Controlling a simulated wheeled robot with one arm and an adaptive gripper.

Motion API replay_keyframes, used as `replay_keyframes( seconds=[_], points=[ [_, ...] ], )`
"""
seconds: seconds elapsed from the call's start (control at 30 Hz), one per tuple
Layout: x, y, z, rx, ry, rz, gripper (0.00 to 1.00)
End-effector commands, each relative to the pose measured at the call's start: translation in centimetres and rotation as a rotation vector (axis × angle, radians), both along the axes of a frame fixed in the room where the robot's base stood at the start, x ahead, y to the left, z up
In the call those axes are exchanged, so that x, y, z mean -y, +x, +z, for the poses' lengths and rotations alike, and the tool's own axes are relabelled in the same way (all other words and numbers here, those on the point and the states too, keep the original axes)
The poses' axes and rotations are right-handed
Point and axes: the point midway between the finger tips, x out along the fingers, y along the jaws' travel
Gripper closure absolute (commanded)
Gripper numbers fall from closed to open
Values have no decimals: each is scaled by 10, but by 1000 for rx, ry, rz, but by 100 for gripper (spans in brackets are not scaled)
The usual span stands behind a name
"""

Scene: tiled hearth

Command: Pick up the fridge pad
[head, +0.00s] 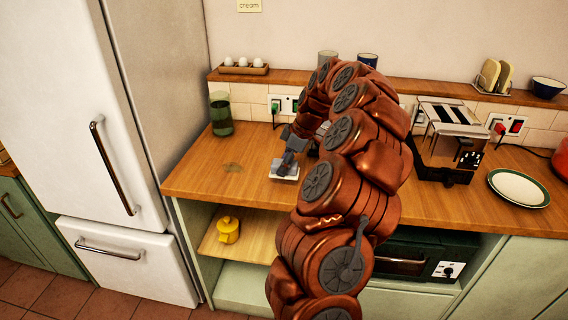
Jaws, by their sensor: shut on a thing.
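A small white, flat pad (284,175), which I take to be the fridge pad, is at the tip of my gripper (289,163). My gripper is shut on it, just above or on the wooden counter (225,185); I cannot tell whether the pad touches the wood. The grey fingers cover part of its upper side. My copper-coloured arm arches over the counter and hides part of the counter and wall behind it.
A white fridge (60,100) stands left of the counter. A green glass jar (221,115) is behind the pad to the left. A toaster (446,140) and a green-rimmed plate (518,188) are on the right. The counter's left front part is mostly clear.

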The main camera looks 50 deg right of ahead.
Motion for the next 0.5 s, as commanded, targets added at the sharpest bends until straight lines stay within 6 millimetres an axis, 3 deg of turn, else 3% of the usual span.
replay_keyframes(
  seconds=[0.5],
  points=[
    [-43, -55, 4, 1, 2, 3, 88]
  ],
)
